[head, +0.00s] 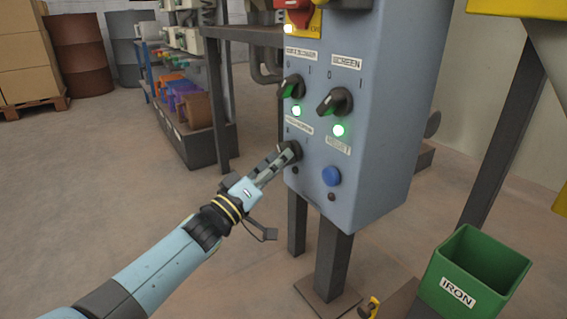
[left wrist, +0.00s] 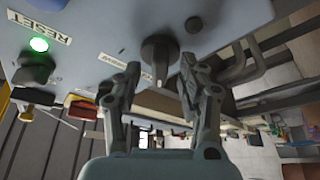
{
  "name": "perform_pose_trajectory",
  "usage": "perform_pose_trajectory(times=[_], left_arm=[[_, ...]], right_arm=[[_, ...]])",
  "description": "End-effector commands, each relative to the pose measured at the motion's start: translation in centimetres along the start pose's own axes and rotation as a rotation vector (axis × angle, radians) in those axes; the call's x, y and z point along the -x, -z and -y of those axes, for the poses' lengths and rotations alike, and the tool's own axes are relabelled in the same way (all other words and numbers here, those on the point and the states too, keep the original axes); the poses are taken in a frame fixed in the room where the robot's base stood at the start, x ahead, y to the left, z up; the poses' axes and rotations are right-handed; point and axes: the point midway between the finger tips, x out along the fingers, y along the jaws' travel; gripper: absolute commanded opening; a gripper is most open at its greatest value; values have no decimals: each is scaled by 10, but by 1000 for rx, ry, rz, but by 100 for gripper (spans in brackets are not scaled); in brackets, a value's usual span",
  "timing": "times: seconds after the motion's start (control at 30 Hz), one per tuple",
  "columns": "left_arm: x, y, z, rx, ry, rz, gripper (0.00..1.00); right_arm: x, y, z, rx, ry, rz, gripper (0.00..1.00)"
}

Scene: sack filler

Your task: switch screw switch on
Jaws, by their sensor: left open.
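The blue-grey control panel (head: 362,110) stands at the centre right of the head view. The screw switch is the black knob (head: 293,150) at its lower left, partly covered by my left gripper (head: 284,157). In the left wrist view the knob (left wrist: 158,52) lies between the two fingers of that gripper (left wrist: 160,70), with small gaps visible beside it. The gripper is open. The knob's white mark points toward the bottom of that view. The small lamp below the switch (head: 302,176) is dark. My right gripper is not in view.
Above are two black knobs, left (head: 292,87) and SCREEN (head: 335,102), with lit green lamps. A blue RESET button (head: 331,176) sits to the right. A red-and-yellow main switch (head: 299,16) is on top. A green IRON bin (head: 470,270) stands lower right. Floor at left is clear.

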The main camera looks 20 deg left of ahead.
Motion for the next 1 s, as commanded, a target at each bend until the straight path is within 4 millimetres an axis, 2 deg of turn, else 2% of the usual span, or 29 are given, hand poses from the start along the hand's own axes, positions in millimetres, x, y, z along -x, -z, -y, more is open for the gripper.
perform_pose_trajectory(times=[0.2, 0.5, 0.8, 1.0], left_arm=[[-17, -1, 1, 1, 1, 0, 40], [-20, 0, 0, 0, 1, 0, 40], [-19, 0, 0, 0, 1, 1, 1], [-19, 0, 0, -1, 1, 1, 0]], right_arm=[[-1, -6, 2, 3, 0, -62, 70], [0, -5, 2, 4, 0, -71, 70], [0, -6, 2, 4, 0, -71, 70], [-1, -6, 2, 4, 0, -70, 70]])
